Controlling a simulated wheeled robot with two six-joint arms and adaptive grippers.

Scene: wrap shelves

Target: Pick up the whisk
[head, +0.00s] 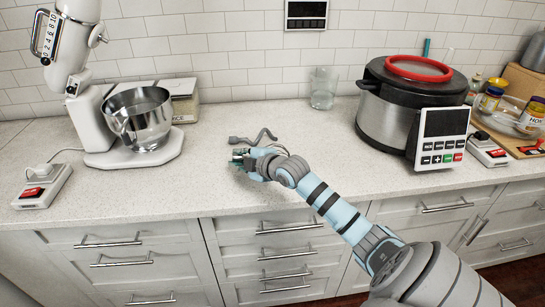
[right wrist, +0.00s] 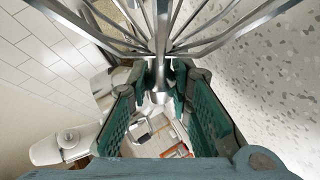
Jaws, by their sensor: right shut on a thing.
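The whisk (right wrist: 161,32) is a metal mixer attachment with splayed wires, seen large at the top of the right wrist view. Its narrow shaft and collar run down between the green finger pads. My right gripper (head: 241,158) is shut on the whisk at its shaft, low over the counter in the middle of the head view. The whisk is mostly hidden by the gripper in the head view. My left gripper is not in view.
A grey bent hook-like attachment (head: 254,137) lies on the counter just behind my right gripper. A white stand mixer (head: 92,122) with a steel bowl (head: 140,117) stands at left. A multicooker (head: 402,104) stands at right. The counter (head: 215,182) around the gripper is mostly clear.

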